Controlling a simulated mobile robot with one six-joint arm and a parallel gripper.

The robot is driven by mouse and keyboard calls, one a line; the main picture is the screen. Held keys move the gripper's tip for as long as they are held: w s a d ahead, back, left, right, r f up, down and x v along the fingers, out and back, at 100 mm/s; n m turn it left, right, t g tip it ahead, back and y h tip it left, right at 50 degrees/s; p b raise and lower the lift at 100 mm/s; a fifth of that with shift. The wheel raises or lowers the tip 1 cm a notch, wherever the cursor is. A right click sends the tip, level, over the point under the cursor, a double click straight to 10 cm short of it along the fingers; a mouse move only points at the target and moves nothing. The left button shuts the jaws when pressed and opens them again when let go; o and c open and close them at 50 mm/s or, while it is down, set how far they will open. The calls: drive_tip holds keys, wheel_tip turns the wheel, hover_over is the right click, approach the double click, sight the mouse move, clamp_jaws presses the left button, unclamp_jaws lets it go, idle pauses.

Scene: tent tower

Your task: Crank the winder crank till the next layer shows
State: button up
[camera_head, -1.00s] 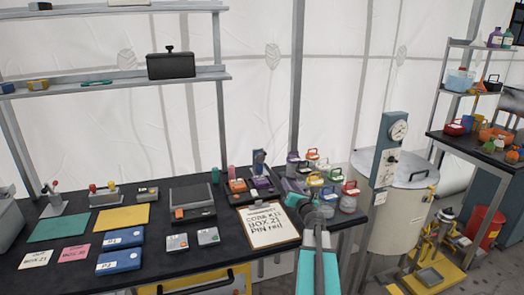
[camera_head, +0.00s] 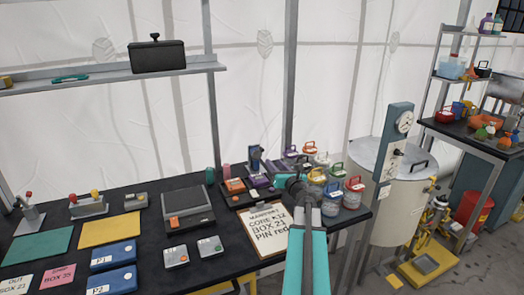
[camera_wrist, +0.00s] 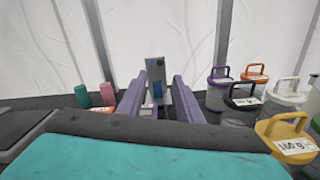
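A small upright grey-blue device (camera_head: 256,158), perhaps the winder, stands at the back of the black bench (camera_head: 150,232). In the wrist view its post (camera_wrist: 156,80) with a blue patch stands upright near the centre. I cannot make out a crank handle on it. My gripper (camera_wrist: 160,92) has two purple fingers, parted, pointing toward this post. The post shows between them, and I cannot tell whether they touch it. In the head view my gripper (camera_head: 268,176) is over the back right of the bench, partly hidden by my teal arm. No clear layer shows.
Several jars with coloured lids (camera_head: 333,190) stand close right of my gripper. A clipboard (camera_head: 268,230) lies in front. A dark flat box (camera_head: 188,208) sits to the left. A large pale drum (camera_head: 400,200) stands beyond the bench's right end.

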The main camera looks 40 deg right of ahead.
sight(263, 151)
drive_tip(key=shift+w, duration=0.1)
drive_tip(key=shift+p+x, duration=1.9)
drive_tip(key=shift+x, duration=4.9)
drive_tip(key=shift+c, duration=0.4)
